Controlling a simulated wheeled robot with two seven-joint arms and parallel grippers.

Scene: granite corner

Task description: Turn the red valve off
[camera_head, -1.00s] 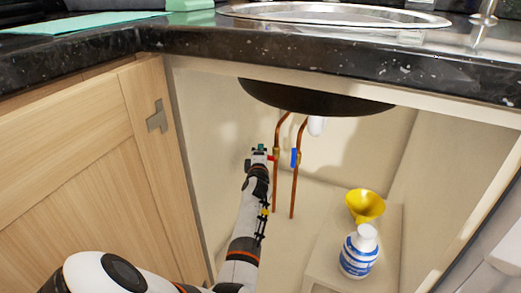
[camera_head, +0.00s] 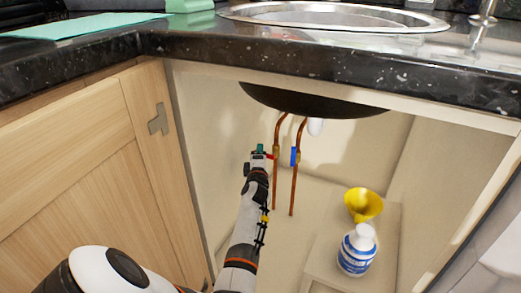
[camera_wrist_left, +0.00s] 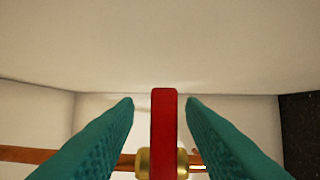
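The red valve handle (camera_wrist_left: 164,135) stands upright in the left wrist view, on a brass fitting (camera_wrist_left: 146,164) of a copper pipe. My left gripper (camera_wrist_left: 160,104) is open, with one teal finger on each side of the red handle and a gap on both sides. In the head view, my left gripper (camera_head: 260,149) is at the left copper pipe (camera_head: 275,185) under the sink. Only a small bit of the red handle (camera_head: 270,156) shows there, beside the fingers. My right gripper is in neither view.
A blue valve handle (camera_head: 294,156) sits on the right copper pipe (camera_head: 293,190), close to the right of my left gripper. The sink bowl (camera_head: 310,101) hangs above. A white and blue bottle (camera_head: 356,255) and a yellow funnel (camera_head: 363,204) stand lower right.

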